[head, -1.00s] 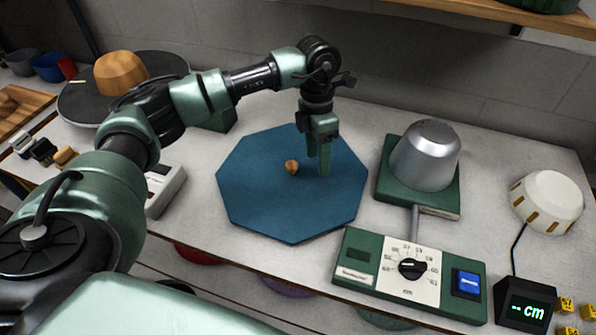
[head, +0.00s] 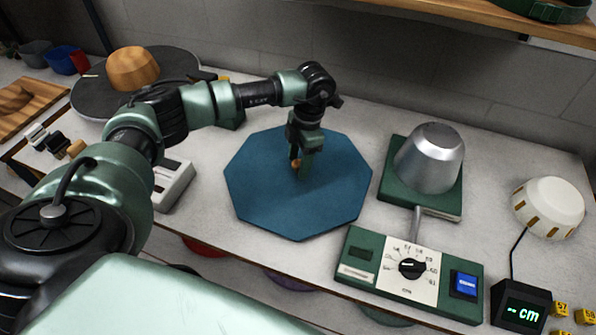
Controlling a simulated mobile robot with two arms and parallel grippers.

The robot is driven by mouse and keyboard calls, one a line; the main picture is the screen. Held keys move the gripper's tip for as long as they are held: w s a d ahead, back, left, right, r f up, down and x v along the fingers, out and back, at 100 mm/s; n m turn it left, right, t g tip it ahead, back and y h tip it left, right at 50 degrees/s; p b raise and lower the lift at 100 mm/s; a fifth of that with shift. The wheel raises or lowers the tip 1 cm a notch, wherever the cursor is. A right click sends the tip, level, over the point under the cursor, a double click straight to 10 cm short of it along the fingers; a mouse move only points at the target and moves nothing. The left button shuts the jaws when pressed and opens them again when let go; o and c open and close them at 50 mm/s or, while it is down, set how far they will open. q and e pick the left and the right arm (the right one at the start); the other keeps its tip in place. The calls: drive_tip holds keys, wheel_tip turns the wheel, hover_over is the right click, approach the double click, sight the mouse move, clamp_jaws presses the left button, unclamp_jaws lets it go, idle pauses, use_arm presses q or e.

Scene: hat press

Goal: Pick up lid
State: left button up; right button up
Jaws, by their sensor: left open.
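The lid (head: 265,190) is a flat blue octagonal plate lying on the pale worktop in the middle of the head view. A small round wooden knob (head: 295,164) stands at its centre, mostly hidden by my left gripper. My left gripper (head: 299,170) points down over the lid with its green fingers at the knob. It is open, and I cannot tell whether a finger touches the knob. My right gripper is not in view.
A metal dome on a green base (head: 430,158) stands right of the lid. A green dial panel (head: 410,272) lies in front of it. A white domed device (head: 548,207) and a black display (head: 522,306) are at far right. A wooden block (head: 133,68) sits on a dark disc at back left.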

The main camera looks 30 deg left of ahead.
use_arm(q)
clamp_jaws()
idle(1.4)
